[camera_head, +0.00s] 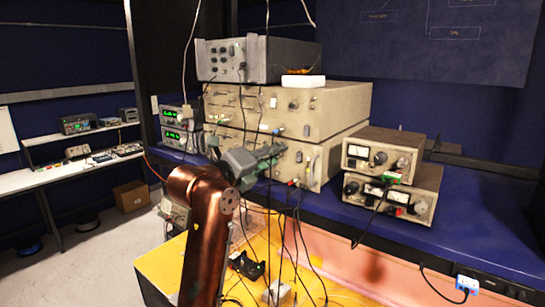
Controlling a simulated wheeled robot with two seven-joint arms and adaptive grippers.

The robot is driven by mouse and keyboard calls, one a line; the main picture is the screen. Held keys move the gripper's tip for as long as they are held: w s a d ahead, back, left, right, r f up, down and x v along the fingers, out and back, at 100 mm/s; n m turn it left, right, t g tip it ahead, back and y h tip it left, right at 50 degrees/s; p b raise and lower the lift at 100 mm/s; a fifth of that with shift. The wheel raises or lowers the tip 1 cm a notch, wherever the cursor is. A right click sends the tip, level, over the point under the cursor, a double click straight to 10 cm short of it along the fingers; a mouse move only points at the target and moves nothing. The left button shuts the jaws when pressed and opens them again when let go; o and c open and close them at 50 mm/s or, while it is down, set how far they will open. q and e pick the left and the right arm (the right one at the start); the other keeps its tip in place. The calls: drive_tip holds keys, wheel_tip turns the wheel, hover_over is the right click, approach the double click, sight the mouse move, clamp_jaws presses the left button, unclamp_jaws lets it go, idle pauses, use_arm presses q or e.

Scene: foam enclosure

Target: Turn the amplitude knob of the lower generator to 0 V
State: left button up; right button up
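Two wide beige instruments are stacked on the blue bench, and the lower one (316,166) sits under the upper one (335,107). I take the lower one to be the lower generator, but its labels are too small to read. It has small knobs (299,157) at the right of its front.
A grey instrument (283,60) and a white box (303,81) sit on top of the stack. Two smaller metered units (383,154) stand stacked at right. Green-display units (174,114) stand at left. Cables hang before the panels. The blue bench (470,220) is mostly clear at right.

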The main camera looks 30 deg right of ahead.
drive_tip(key=v, duration=1.2)
idle(0.3)
